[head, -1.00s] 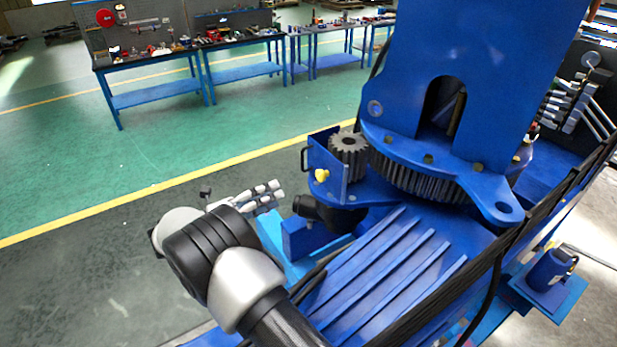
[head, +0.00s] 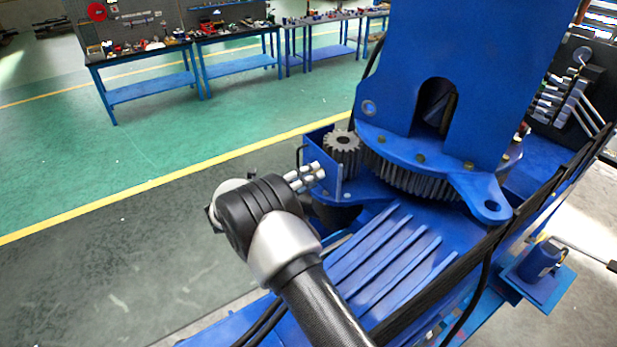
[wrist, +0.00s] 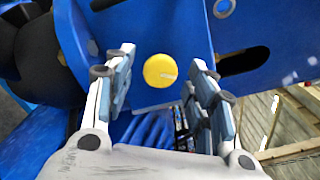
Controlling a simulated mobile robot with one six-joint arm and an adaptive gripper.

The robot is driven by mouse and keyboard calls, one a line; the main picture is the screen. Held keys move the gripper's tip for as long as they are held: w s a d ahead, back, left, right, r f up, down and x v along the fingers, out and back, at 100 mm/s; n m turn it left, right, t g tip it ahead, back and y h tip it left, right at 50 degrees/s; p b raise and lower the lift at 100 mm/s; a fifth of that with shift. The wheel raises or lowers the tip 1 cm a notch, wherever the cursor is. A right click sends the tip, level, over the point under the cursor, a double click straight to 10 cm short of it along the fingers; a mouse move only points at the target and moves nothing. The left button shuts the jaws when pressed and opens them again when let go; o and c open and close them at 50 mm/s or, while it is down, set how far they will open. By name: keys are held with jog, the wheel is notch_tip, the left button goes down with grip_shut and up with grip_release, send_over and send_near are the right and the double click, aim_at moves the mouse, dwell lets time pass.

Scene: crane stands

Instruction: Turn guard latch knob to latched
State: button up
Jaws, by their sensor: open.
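The guard latch knob (wrist: 160,71) is yellow and round, with a pale line from its middle toward its lower right edge in the wrist view. It sits on a blue guard plate (wrist: 176,28). My gripper (wrist: 163,68) is open, with one finger to each side of the knob in that view. I cannot tell whether the fingers touch it. In the head view my gripper (head: 312,178) is at the front of the guard bracket (head: 317,148) beside the small grey gear (head: 343,148), and it hides the knob.
A large toothed ring (head: 415,178) and a blue crane column (head: 470,70) stand right of the guard. Ribbed blue plating (head: 385,250) lies below. Black cables (head: 480,245) run along the right. Green floor (head: 150,150) on the left is clear.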

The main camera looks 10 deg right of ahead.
jog(key=shift+c, duration=0.2)
jog(key=c, duration=1)
jog(key=shift+c, duration=0.2)
jog(key=shift+f+m+b, duration=0.1)
jog(key=shift+m+b, duration=0.2)
jog(key=shift+b, duration=0.25)
jog(key=shift+m+b, duration=3.9)
jog(key=shift+m, duration=0.2)
